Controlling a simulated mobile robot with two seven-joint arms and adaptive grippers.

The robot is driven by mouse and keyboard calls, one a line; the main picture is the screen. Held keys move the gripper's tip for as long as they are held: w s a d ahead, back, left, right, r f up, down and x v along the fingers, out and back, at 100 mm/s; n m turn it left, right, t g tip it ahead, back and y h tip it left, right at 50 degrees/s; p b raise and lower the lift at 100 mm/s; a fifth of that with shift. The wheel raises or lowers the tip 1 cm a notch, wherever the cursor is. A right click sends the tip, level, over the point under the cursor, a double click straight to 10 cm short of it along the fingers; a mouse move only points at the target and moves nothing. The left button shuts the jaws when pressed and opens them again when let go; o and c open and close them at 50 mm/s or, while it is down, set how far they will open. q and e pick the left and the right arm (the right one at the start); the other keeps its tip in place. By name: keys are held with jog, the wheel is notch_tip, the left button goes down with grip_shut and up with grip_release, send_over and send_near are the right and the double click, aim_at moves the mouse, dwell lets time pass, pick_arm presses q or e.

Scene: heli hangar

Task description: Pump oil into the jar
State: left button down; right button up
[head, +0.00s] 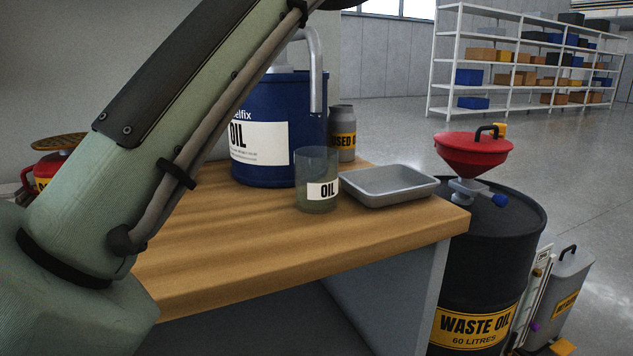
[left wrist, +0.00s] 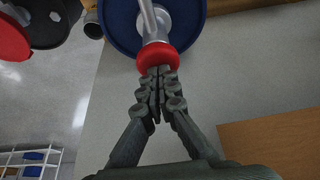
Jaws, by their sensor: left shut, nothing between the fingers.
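The blue oil drum (head: 309,125) stands on the wooden workbench, with a metal pump spout (head: 317,70) curving over its right side. A clear glass jar (head: 318,165) labelled OIL stands in front of the drum, below and near the spout's end. Its lower part looks greenish; I cannot tell how much oil is in it. In the left wrist view, my left gripper (left wrist: 157,80) is shut and empty, its fingertips at the red pump knob (left wrist: 157,57) above the drum (left wrist: 117,20). Whether they touch is unclear. My left arm hides the pump top in the head view. My right gripper is out of view.
A grey metal tray (head: 390,196) sits right of the jar on the workbench (head: 230,260). A grey used-oil can (head: 343,120) stands behind. A black waste oil barrel (head: 480,275) with a red funnel (head: 472,150) stands beyond the bench's right edge. The bench front is clear.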

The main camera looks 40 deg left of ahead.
pick_arm(q)
jog(key=shift+r+p, duration=2.45)
jog(key=shift+r, duration=0.25)
jog(key=shift+f, duration=0.2)
jog(key=shift+f+b, duration=2.7)
jog(key=shift+r, duration=0.15)
jog(key=shift+r+p, duration=2.75)
jog(key=shift+f, duration=0.15)
